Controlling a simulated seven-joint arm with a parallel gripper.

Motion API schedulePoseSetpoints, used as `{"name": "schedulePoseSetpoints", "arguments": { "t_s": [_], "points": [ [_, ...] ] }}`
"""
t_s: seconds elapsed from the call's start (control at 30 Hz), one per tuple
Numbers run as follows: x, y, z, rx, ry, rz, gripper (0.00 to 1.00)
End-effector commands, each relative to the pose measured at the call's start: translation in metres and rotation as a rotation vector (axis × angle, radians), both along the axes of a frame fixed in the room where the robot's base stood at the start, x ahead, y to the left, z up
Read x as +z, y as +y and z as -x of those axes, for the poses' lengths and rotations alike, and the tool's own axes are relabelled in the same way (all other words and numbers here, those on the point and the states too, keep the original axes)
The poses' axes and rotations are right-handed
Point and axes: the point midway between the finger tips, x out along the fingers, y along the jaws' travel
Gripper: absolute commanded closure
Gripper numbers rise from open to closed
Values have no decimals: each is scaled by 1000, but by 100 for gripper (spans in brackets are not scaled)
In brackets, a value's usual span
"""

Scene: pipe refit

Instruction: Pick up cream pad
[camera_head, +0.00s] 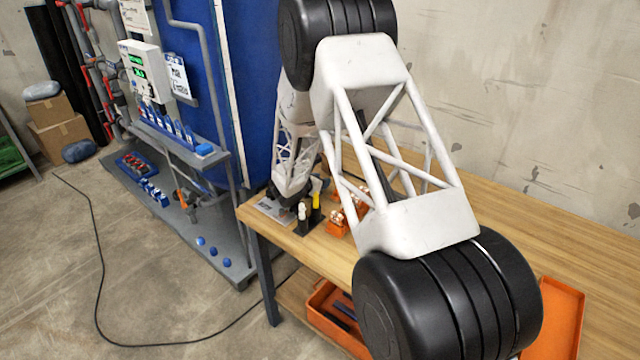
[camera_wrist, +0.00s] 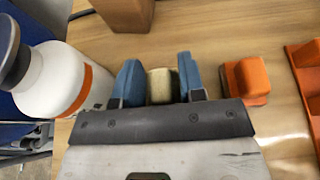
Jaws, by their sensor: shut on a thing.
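The cream pad (camera_wrist: 162,86) shows in the wrist view as a small pale yellow-beige block. It sits between the two blue fingers of my gripper (camera_wrist: 160,82), which is shut on it. Its lower part is hidden behind the dark gripper plate. Wood bench top surrounds the fingers, and I cannot tell whether the pad still touches it. In the head view my arm reaches to the near left corner of the bench; the pad cannot be made out there.
An orange block (camera_wrist: 246,80) is close right, with an orange holder (camera_wrist: 306,70) beyond. The wood bench (camera_head: 520,225) is largely clear at right in the head view.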

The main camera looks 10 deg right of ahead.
Motion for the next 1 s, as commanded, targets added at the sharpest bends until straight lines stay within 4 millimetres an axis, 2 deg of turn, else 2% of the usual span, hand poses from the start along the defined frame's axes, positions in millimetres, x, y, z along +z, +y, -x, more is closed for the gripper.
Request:
{"name": "schedulePoseSetpoints", "arguments": {
  "t_s": [0.27, 0.8, 1.0],
  "points": [
    [18, 0, 0, -1, -2, -1, 85],
    [88, 0, 0, 0, -2, -2, 85],
    [98, 0, 0, 0, -1, -1, 85]
  ]
}}
